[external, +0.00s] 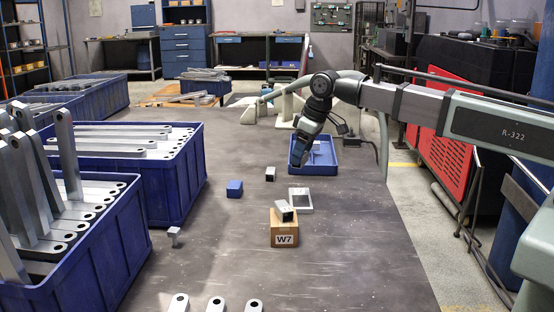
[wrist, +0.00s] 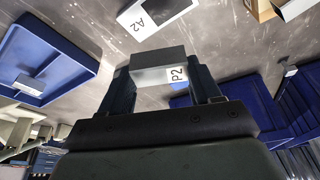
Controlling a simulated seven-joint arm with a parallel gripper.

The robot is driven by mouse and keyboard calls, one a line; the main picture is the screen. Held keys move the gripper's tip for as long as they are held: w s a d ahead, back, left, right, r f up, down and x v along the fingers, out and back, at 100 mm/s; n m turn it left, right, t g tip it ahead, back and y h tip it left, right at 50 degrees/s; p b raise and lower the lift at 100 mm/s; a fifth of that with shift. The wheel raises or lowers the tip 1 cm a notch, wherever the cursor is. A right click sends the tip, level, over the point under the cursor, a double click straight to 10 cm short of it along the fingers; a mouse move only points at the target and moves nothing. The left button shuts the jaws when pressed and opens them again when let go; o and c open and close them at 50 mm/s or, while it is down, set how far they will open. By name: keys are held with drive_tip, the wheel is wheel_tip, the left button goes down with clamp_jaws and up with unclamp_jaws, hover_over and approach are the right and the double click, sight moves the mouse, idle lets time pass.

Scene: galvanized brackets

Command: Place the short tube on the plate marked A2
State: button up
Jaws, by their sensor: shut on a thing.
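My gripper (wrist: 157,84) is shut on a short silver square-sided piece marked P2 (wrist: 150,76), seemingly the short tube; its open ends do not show. The plate marked A2 (wrist: 157,12) lies flat on the table, pale with a dark square middle, beyond the held piece in the wrist view. It also shows in the external view (external: 306,208), nearer the camera than my gripper (external: 291,166), with nothing clearly on it. In the external view my gripper is beside the blue tray; the held piece cannot be made out surely there.
The blue tray (external: 329,171) holds a grey piece. A cardboard box marked W7 (external: 284,240), with a grey metal piece (external: 285,209) on top, stands near the plate. Blue crates of brackets (external: 165,180) line the left.

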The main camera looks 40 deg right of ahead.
drive_tip(key=shift+s+d+f, duration=0.1)
drive_tip(key=shift+s, duration=0.1)
drive_tip(key=shift+f+m, duration=0.3)
drive_tip(key=shift+f, duration=4.7)
drive_tip(key=shift+f, duration=0.1)
drive_tip(key=o, duration=1.1)
drive_tip(key=v, duration=1.2)
drive_tip(key=shift+w, duration=0.1)
